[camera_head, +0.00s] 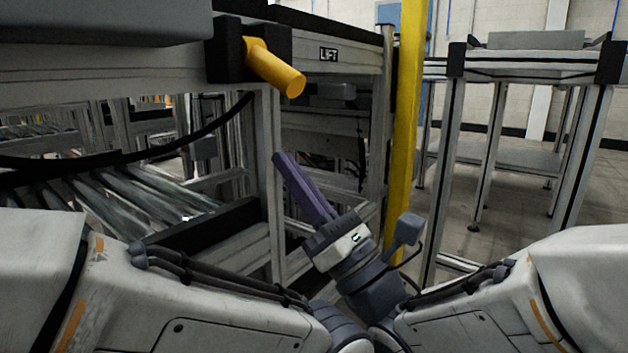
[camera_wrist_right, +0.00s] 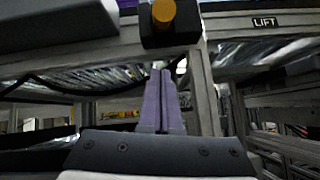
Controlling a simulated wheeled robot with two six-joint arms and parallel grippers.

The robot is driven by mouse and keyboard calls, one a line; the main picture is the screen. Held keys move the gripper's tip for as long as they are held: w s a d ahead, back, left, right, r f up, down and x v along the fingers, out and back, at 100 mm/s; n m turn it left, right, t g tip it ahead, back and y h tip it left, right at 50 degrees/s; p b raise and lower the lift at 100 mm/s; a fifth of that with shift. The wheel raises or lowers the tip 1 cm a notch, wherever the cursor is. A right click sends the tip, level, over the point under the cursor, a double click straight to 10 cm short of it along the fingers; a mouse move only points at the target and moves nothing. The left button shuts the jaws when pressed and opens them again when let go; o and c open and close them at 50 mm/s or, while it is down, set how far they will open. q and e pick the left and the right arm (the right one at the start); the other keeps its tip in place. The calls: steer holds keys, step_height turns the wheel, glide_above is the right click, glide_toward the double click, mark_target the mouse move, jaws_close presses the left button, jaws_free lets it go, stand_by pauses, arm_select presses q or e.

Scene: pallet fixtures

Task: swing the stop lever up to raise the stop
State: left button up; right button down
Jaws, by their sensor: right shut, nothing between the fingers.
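The stop lever is a yellow cylindrical handle (camera_head: 275,70) on a black mount (camera_head: 228,48) fixed to the frame's upper rail. In the head view it slants down and to the right from its mount. In the right wrist view the yellow handle (camera_wrist_right: 163,12) shows end-on at the top edge. My right gripper (camera_head: 281,160), with long purple fingers, is shut and empty. It is below the handle in the head view and apart from it. In the wrist view its fingertips (camera_wrist_right: 160,74) point up toward the mount. My left gripper is not in view.
A "LIFT" label (camera_head: 329,54) marks the rail right of the lever. A yellow post (camera_head: 406,120) stands to the right of my gripper. Metal rollers (camera_head: 135,200) and a black cable (camera_head: 130,155) lie at left. A grey upright (camera_head: 271,200) stands close behind my fingers.

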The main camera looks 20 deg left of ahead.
mark_target(276, 72)
step_height(276, 72, up, 7)
steer(key=w+a+p, duration=0.1)
steer(key=p, duration=0.5)
steer(key=shift+w+a+p, duration=0.3)
steer(key=shift+a+p, duration=0.05)
